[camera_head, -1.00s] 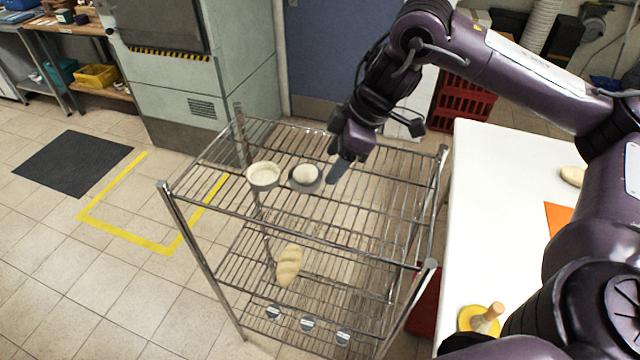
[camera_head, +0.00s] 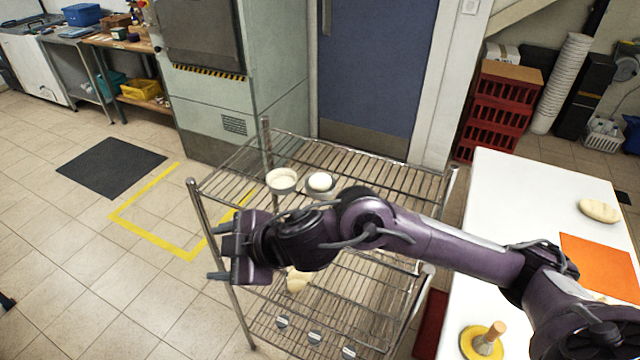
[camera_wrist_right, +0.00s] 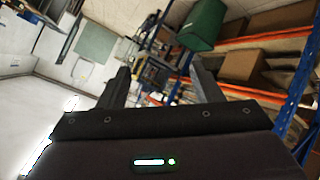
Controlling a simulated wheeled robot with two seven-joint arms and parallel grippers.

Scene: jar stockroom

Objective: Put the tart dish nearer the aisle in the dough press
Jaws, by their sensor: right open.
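Two small round dishes stand side by side on the top shelf of the wire rack (camera_head: 400,172). The left dish (camera_head: 282,186) has a pale, flat filling; the right dish (camera_head: 334,187) holds a white rounded lump. My right gripper (camera_head: 219,252) is open and empty, in front of the rack's left side, nearer me than both dishes and touching neither. Its spread jaws also show in the right wrist view (camera_wrist_right: 161,75), with nothing between them. A dark shape at the left edge may be my left gripper (camera_head: 6,301); its jaws cannot be made out. I cannot tell which thing is the dough press.
A grey machine (camera_head: 210,120) with a hazard stripe stands behind the rack. A white table (camera_head: 510,215) at right bears a loaf (camera_head: 599,211), an orange sheet (camera_head: 600,262) and a yellow disc with a wooden handle (camera_head: 484,342).

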